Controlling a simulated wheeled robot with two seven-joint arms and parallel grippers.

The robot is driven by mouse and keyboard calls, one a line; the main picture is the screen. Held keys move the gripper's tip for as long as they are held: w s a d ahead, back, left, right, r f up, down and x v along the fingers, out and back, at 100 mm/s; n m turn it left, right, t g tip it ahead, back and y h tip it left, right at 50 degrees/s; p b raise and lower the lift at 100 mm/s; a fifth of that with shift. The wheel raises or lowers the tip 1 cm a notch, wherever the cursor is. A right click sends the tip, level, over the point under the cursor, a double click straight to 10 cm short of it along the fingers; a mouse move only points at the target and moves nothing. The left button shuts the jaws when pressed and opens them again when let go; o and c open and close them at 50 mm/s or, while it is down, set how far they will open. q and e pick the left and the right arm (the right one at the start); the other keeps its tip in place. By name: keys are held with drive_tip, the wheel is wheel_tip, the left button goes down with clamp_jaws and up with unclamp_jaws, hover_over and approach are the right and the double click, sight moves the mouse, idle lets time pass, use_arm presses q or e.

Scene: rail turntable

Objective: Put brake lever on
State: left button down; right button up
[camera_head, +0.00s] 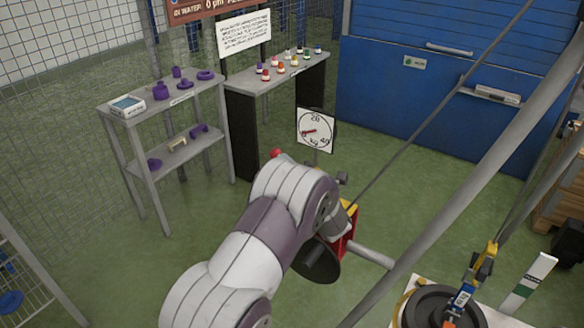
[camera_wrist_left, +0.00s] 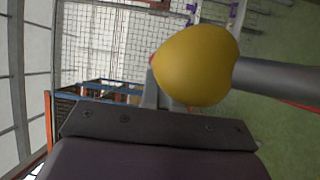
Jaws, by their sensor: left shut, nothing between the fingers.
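In the left wrist view a large yellow ball knob (camera_wrist_left: 196,66) sits on the end of a thick grey rod (camera_wrist_left: 275,76). It looks like the brake lever's handle. It fills the space in front of my left gripper (camera_wrist_left: 151,92), whose grey fingers are shut and empty, partly hidden behind the knob. I cannot tell whether they touch. In the head view my left arm hides its own gripper. A red and yellow part (camera_head: 346,238) and a grey bar (camera_head: 362,251) show beside the arm. The lever's mount cannot be made out. My right gripper is not in view.
Shelves (camera_head: 117,106) with purple parts and a bench (camera_head: 240,82) with small bottles are at the back. A black turntable (camera_head: 414,312) and slanting grey poles (camera_head: 480,165) are at right. Green floor is clear between.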

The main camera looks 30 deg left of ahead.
use_arm(q)
drive_tip(key=a+r+n+g+h+p, duration=0.2)
drive_tip(key=a+h+p, duration=0.4)
drive_tip(key=a, duration=0.2)
drive_tip(key=shift+w+a+n+g, duration=0.3)
drive_tip(key=shift+a+n, duration=0.05)
drive_tip(key=shift+n, duration=0.05)
idle(0.5)
